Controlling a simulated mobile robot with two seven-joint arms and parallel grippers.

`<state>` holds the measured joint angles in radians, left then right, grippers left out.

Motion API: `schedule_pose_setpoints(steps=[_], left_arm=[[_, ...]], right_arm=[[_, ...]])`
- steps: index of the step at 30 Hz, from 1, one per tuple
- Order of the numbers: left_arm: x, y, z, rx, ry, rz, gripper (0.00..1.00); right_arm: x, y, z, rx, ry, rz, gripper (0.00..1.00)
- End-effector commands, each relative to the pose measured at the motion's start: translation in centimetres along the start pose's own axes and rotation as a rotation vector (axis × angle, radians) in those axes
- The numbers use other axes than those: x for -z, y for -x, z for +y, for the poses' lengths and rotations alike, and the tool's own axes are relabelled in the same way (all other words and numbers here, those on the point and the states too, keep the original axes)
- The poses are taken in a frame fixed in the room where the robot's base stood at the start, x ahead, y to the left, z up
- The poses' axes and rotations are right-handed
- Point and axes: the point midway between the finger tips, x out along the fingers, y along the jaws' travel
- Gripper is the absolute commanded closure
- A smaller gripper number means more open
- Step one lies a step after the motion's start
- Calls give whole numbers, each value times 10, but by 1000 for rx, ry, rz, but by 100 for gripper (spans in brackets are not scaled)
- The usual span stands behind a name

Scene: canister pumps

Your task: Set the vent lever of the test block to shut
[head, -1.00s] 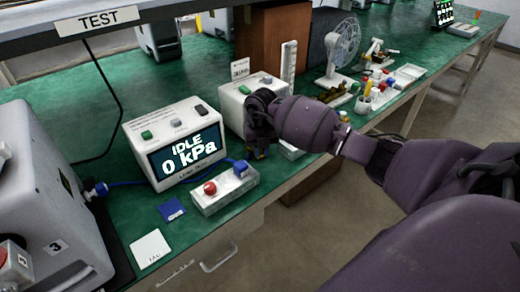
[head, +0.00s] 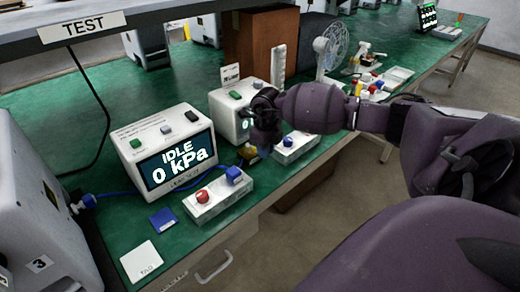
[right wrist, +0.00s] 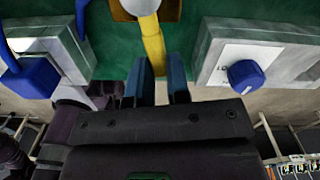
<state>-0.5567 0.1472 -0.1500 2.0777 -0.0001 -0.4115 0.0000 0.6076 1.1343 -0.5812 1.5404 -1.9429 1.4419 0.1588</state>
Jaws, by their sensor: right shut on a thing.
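A small brass block (head: 247,155) stands on the green bench, partly hidden by my right gripper (head: 257,148). In the right wrist view it shows at the top edge, with a pale round part and a yellow lever (right wrist: 153,45) coming off it towards me. My right gripper (right wrist: 161,82) has its two blue fingers on either side of the lever and is shut on it. The lever's end is hidden between the fingers. Which position the lever is in cannot be told. My left gripper is not in view.
A white display unit (head: 135,147) reads IDLE, 0 kPa. A pale block with a red button (head: 203,196) lies left of the gripper, and one with a blue knob (head: 288,142) lies right. A blue hose (head: 115,193) runs behind. The bench's front edge is close.

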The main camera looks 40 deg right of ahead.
Motion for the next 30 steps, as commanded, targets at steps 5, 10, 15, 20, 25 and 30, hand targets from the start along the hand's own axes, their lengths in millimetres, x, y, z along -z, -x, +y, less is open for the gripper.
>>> schedule_pose_setpoints(steps=[5,10,15,20,25,30], left_arm=[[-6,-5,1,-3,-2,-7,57],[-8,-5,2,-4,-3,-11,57],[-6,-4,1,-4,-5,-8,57],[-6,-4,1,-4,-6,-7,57],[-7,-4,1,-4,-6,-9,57],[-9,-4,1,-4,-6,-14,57]], right_arm=[[0,-2,-8,2,99,3,100],[-1,-1,-11,1,160,2,100],[-1,-1,-12,1,190,1,100],[-1,0,-13,1,198,0,100],[-1,0,-13,1,198,0,100],[-1,0,-13,1,197,0,73]])
